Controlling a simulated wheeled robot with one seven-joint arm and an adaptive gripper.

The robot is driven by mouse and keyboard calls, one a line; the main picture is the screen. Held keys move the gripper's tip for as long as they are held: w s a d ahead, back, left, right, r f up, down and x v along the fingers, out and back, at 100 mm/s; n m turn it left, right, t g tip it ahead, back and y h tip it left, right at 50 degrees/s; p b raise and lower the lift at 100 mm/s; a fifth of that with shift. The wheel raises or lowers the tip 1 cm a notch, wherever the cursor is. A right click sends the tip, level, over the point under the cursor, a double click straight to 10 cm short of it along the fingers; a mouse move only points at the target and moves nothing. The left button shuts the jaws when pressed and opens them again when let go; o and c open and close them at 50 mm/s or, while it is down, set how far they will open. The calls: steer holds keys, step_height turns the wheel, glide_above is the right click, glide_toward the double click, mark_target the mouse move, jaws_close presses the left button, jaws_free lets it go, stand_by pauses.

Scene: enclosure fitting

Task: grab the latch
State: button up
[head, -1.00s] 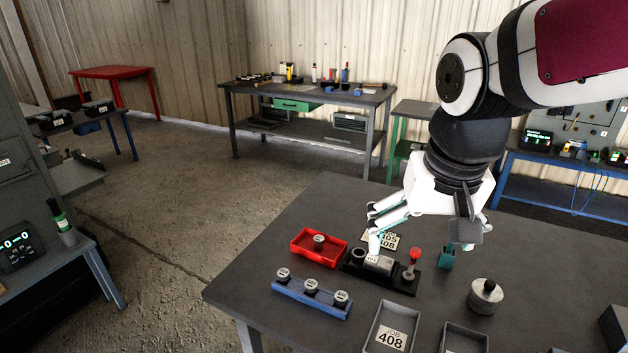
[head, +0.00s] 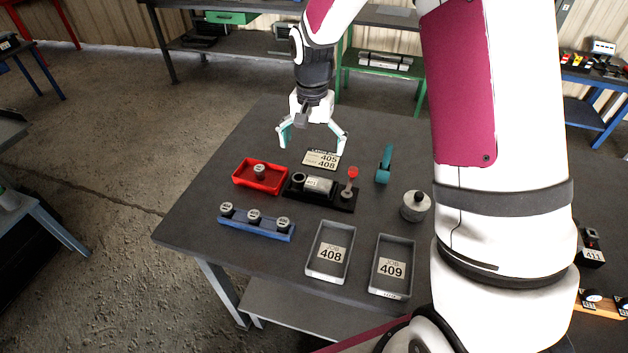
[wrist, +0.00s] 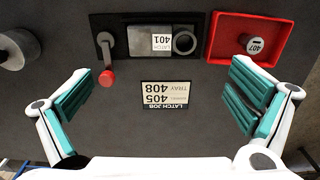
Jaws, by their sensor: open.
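A grey block (head: 318,186) lettered "LATCH 401" sits in a black fixture (head: 296,192) beside a dark ring and a red-knobbed lever (head: 352,174). In the wrist view the block (wrist: 143,38), the ring and the lever (wrist: 106,76) show at the top. A card (head: 321,160) reading "LATCH JOB", 405 and tray 408 lies behind the fixture. A blue rack (head: 262,232) holds three round-topped pieces (head: 254,216) with labels too small to read surely. My gripper (head: 312,146) is open and empty, above the table beyond the card. Its spread teal fingers flank the card in the wrist view.
A red tray (head: 246,182) holds a piece (wrist: 255,45) labelled 407. Grey trays 408 (head: 313,268) and 409 (head: 376,283) stand at the front. A teal upright piece (head: 384,165) and a knobbed metal cylinder (head: 415,207) stand right. The table's back left is clear.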

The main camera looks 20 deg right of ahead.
mark_target(312, 182)
steer(key=f+b, duration=0.1)
steer(key=f, duration=0.3)
steer(key=f+b, duration=0.2)
steer(key=f, duration=0.2)
steer(key=f+b, duration=0.2)
steer(key=f, duration=0.3)
steer(key=shift+w+f, duration=0.1)
steer(key=shift+w, duration=0.15)
steer(key=c, duration=1.2)
